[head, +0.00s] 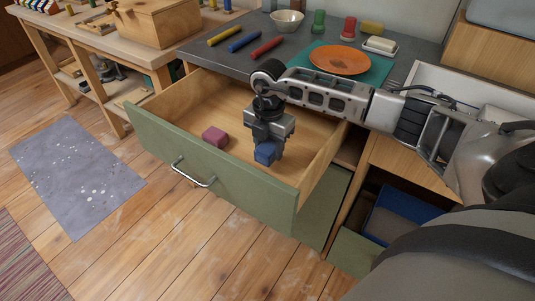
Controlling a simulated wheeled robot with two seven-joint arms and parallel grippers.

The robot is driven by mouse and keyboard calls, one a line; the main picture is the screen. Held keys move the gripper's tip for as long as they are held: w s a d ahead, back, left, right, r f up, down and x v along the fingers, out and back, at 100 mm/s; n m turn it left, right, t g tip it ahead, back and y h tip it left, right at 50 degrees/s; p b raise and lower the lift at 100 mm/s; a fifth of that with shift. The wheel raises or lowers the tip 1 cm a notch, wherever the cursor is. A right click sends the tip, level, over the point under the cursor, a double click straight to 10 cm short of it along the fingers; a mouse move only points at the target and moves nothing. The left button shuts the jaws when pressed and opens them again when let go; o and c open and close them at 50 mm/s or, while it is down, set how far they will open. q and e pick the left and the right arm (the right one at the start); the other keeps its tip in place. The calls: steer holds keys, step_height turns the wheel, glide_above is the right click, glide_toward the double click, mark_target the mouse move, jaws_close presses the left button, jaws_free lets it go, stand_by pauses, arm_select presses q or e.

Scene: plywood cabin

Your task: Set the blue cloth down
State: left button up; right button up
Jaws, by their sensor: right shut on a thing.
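My right gripper (268,149) points down over the open drawer (305,172) with the green front. It is shut on the blue cloth (264,154), a small folded blue block, near the drawer's front right part. I cannot tell whether the cloth touches the drawer floor. A folded dark pink cloth (215,136) lies in the drawer to the left, apart from the gripper. My left gripper is not in view.
The grey counter (215,53) behind the drawer holds yellow, blue and red rods, a white bowl (287,20), and an orange plate (340,60) on a teal mat. A wooden workbench (85,45) stands at the left.

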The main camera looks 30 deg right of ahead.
mark_target(269, 155)
steer(key=shift+f, duration=1.8)
steer(key=shift+f, duration=0.1)
steer(key=o, duration=1.1)
steer(key=shift+c, duration=0.2)
steer(key=shift+r, duration=0.25)
step_height(269, 155, up, 12)
steer(key=shift+f+p, duration=0.1)
steer(key=shift+p, duration=0.2)
